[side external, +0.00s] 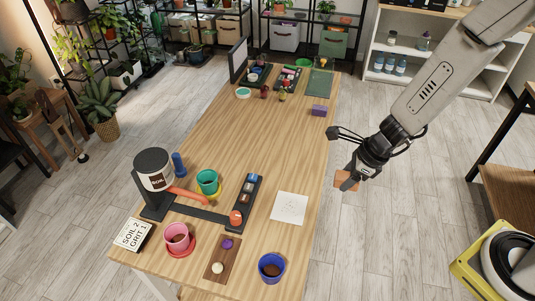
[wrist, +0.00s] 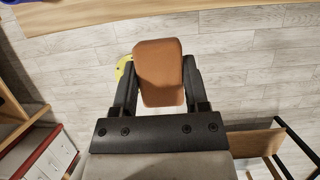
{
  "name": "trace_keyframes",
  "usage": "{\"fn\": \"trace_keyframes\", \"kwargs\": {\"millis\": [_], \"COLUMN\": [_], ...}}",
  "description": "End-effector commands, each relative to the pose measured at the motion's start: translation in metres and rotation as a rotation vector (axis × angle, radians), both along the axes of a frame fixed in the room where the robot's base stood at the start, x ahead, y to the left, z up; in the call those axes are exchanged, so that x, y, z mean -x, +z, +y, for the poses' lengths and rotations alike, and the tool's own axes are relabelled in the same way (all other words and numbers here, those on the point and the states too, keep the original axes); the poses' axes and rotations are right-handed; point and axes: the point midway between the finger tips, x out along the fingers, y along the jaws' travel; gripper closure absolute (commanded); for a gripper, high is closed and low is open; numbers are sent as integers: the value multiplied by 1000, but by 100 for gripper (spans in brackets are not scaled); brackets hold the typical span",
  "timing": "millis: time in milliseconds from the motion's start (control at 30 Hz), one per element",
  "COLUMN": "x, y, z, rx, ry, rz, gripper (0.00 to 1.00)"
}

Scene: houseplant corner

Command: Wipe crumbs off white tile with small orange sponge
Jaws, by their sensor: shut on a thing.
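The small orange sponge (side external: 346,180) is between the fingers of my gripper (side external: 352,172). In the wrist view the sponge (wrist: 159,72) fills the gap between both fingers of the gripper (wrist: 160,85), which is shut on it. In the side view the gripper and sponge appear to the right of the table's right edge, over the floor and apart from the tile. The white tile (side external: 289,208) lies flat near the table's right edge, below and left of the gripper. Faint specks show on it, too small to make out clearly. The tile is not in the wrist view.
A blue pot (side external: 271,267) and a brown board (side external: 223,257) stand in front of the tile. A dark tray (side external: 244,203) with small items is left of it. A purple block (side external: 319,110) sits farther back. The table's middle (side external: 250,140) is clear.

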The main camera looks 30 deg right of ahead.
Motion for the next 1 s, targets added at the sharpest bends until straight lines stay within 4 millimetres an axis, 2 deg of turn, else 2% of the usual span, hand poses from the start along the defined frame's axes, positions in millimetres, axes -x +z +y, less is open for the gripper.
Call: {"fn": "trace_keyframes", "kwargs": {"millis": [267,367,700,833,1000], "x": [-12,-21,-51,-55,-58], "y": [-7,-12,-36,-42,-44], "z": [17,32,102,119,127], "rx": [3,4,4,2,0], "ry": [5,8,6,4,1], "rz": [3,4,2,1,0], "gripper": [89,89,89,89,89]}}
